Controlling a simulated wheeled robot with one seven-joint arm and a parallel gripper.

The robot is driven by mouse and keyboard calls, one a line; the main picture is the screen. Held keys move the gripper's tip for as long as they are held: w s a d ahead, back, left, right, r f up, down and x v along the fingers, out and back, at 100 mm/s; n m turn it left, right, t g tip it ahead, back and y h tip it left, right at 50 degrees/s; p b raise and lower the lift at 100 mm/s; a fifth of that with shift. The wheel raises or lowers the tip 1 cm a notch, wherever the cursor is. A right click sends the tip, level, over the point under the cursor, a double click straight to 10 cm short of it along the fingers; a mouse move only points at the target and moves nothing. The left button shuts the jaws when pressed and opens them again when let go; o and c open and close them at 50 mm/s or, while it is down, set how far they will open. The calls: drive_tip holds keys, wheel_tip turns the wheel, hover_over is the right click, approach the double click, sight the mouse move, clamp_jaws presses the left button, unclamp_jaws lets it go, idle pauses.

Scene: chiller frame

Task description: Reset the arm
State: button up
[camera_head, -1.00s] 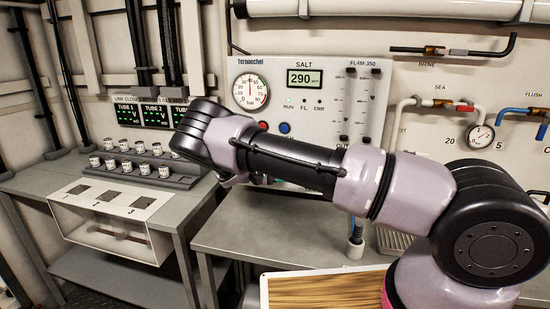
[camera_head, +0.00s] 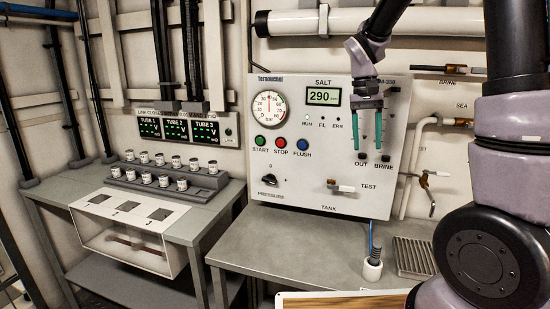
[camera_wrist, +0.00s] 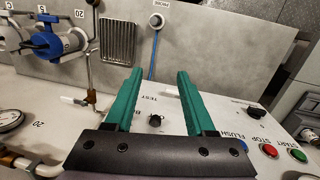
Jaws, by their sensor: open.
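My gripper (camera_head: 370,146) hangs down in front of the right part of the control panel (camera_head: 290,180), above the OUT and BRINE labels. Its two teal fingers are parallel and apart, with nothing between them. In the wrist view the open fingers of my gripper (camera_wrist: 159,76) show over the panel face, with a dark knob and the TEST label behind the gap. My arm (camera_head: 500,180) stands raised at the right, its upper part running out of the top of the picture.
A left bench carries a rack (camera_head: 165,184) of several small cans. Pipes and a valve (camera_head: 428,180) are right of the panel.

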drive_tip(key=s+r+m+t+y, duration=0.1)
drive_tip(key=s+r+t+y, duration=0.2)
drive_tip(key=s+r+t, duration=0.5)
drive_tip(key=s+r, duration=0.4)
drive_tip(key=s, duration=0.4)
drive_tip(key=shift+d, duration=0.15)
drive_tip(key=shift+r, duration=0.1)
idle(0.9)
